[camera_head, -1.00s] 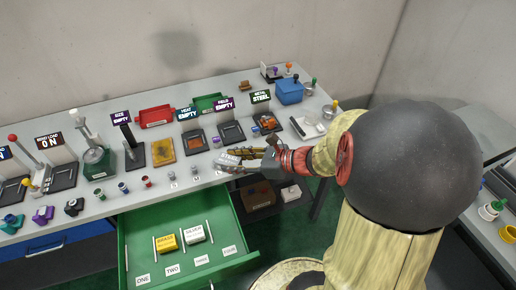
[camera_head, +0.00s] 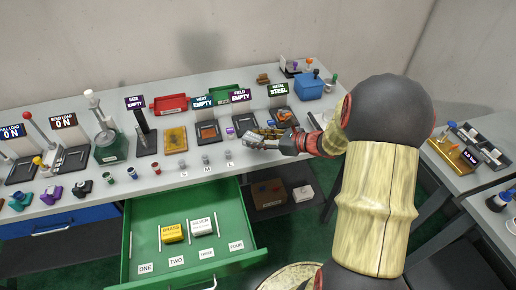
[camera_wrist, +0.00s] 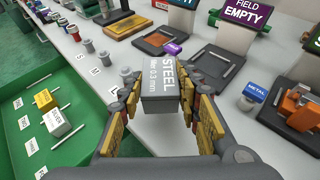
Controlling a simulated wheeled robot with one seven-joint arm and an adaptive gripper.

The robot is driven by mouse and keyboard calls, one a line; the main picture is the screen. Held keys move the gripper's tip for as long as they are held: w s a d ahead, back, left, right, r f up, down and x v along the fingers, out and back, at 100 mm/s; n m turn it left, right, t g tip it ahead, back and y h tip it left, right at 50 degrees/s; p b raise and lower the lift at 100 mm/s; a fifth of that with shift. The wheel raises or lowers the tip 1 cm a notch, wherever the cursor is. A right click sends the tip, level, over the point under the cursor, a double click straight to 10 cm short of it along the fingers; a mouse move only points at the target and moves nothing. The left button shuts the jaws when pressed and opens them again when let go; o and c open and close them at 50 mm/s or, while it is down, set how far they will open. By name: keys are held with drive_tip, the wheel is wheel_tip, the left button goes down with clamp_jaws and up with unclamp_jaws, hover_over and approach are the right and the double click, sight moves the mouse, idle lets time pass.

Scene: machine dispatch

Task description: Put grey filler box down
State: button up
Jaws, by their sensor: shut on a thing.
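The grey filler box (camera_wrist: 160,88), lettered STEEL and 0.3 mm, is between the fingers of my gripper (camera_wrist: 158,100) in the wrist view. My gripper is shut on it, with a finger on each side. In the head view my gripper (camera_head: 262,137) is over the front part of the bench, near the small S, M and L cylinders. The box is small there and partly covered by the fingers. I cannot tell whether its underside touches the bench. The open green drawer (camera_head: 248,222) below holds a yellow BRASS box (camera_head: 172,233) and a whitish SILVER box (camera_head: 201,227).
Dark trays stand behind my gripper, under FIELD EMPTY (camera_head: 240,95) and METAL STEEL (camera_head: 278,90) signs. A purple piece (camera_wrist: 173,48) lies just beyond the box. A blue METAL piece (camera_wrist: 254,93) is to the right.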

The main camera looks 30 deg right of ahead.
drive_tip(key=shift+w+d+f, duration=0.2)
drive_tip(key=shift+w+f, duration=0.05)
drive_tip(key=shift+f, duration=0.1)
drive_tip(key=shift+w+d+f+b, duration=0.1)
drive_tip(key=shift+f+b, duration=0.4)
drive_tip(key=shift+f, duration=0.4)
drive_tip(key=shift+w+d+f+b, duration=0.1)
drive_tip(key=shift+f+b, duration=0.4)
drive_tip(key=shift+f, duration=0.35)
drive_tip(key=shift+a, duration=0.1)
drive_tip(key=shift+f, duration=0.2)
drive_tip(key=o, duration=1.1)
drive_tip(key=shift+o, duration=0.3)
